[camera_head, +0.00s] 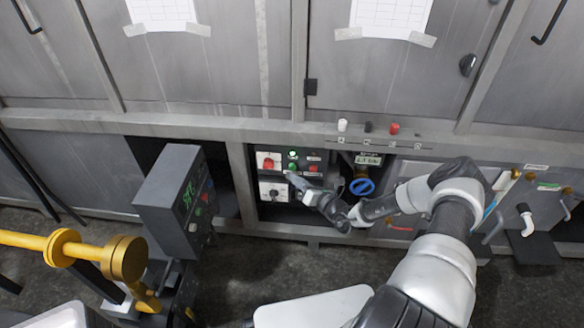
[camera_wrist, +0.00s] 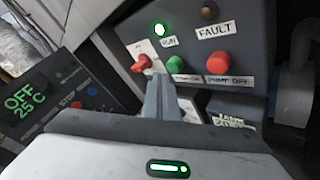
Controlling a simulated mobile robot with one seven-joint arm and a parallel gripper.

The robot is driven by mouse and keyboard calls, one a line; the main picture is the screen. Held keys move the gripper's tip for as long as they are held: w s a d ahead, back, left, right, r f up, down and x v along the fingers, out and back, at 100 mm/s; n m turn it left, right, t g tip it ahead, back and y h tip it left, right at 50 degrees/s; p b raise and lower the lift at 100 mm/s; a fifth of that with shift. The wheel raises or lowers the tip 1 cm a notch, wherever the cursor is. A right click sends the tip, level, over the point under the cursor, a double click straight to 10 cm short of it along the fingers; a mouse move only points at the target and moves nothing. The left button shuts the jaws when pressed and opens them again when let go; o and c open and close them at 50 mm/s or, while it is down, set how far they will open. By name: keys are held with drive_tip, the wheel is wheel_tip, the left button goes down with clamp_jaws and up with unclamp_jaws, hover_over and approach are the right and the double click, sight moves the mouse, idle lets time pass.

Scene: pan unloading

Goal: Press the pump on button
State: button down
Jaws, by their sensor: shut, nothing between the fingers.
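The control panel (camera_head: 301,158) sits in an opening under the grey cabinets. In the wrist view, the green button (camera_wrist: 175,64) is on the panel face, with a label below it partly hidden by my fingers. The red button (camera_wrist: 218,64), labelled PUMP OFF, is to its right. My gripper (camera_wrist: 158,78) is shut and empty, its tips close to the green button, just left of and below it in the picture. I cannot tell whether they touch. The RUN lamp (camera_wrist: 160,29) glows bright green-white. The FAULT lamp (camera_wrist: 208,12) is dark brown.
A red rotary switch (camera_wrist: 141,63) is just left of my fingertips. A blue-handled valve (camera_head: 361,187) is right of the panel. A dark box with a green display (camera_head: 172,190) and a yellow pipe (camera_head: 95,252) stand left.

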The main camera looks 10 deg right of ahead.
drive_tip(key=shift+s+a+p, duration=0.25)
drive_tip(key=shift+s+p, duration=0.3)
drive_tip(key=shift+s, duration=0.25)
drive_tip(key=shift+s+a+p, duration=0.25)
drive_tip(key=shift+s+p, duration=0.25)
drive_tip(key=shift+s, duration=0.3)
drive_tip(key=shift+s+a+p, duration=0.25)
drive_tip(key=shift+s+p, duration=0.3)
drive_tip(key=shift+s, duration=0.25)
